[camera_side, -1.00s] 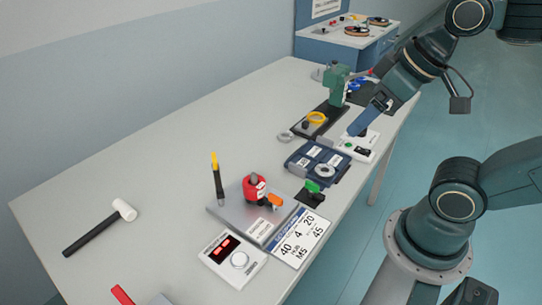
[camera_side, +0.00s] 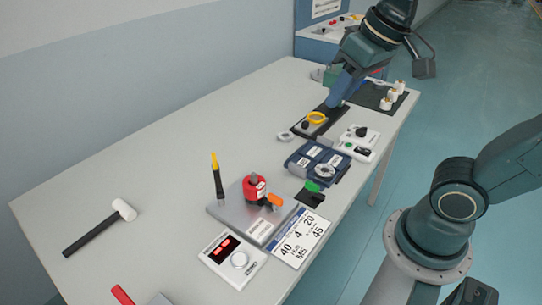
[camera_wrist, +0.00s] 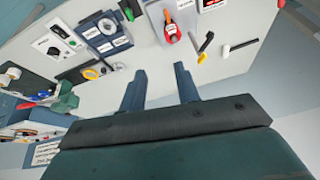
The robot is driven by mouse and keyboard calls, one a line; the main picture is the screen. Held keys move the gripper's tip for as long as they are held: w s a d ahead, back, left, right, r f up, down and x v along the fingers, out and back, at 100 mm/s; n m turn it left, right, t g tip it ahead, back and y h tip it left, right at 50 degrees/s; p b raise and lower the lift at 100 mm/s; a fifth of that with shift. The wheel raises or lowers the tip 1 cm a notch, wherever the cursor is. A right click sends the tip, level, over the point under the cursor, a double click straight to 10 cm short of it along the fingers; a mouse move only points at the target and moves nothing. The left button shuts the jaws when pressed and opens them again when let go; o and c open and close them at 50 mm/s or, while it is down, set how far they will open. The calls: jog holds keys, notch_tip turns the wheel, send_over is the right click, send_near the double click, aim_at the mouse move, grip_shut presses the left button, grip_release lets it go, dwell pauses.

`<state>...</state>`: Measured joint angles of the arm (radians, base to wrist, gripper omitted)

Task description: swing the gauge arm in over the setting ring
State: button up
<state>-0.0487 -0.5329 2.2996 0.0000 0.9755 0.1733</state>
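My gripper (camera_side: 333,102) is above the far part of the bench, beside a yellow ring (camera_side: 316,117) on a black base. In the wrist view its two blue fingers (camera_wrist: 160,88) are apart with nothing between them. A grey ring (camera_side: 325,171) lies on the navy tray and also shows in the wrist view (camera_wrist: 106,27). A red unit (camera_side: 254,187) with an orange tip stands on a grey plate. A small green-topped piece (camera_side: 312,186) sits on a black block. I cannot tell which part is the gauge arm or the setting ring.
A black post with a yellow tip (camera_side: 216,175) stands by the red unit. A white switch box (camera_side: 357,140) is at the right edge. White cylinders (camera_side: 392,97) stand on a dark mat. A mallet (camera_side: 98,228) lies at left. The left bench is mostly clear.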

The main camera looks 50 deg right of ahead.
jog(key=w+a+r+m+g, duration=0.1)
jog(key=w+a+m+g, duration=0.2)
jog(key=w, duration=0.9)
jog(key=m+g, duration=0.2)
jog(key=m, duration=0.1)
send_over(214, 158)
notch_tip(214, 158, down, 5)
jog(key=shift+w+f, duration=0.1)
jog(key=shift+f, duration=0.05)
jog(key=shift+f, duration=0.1)
jog(key=shift+f, duration=6.8)
grip_shut()
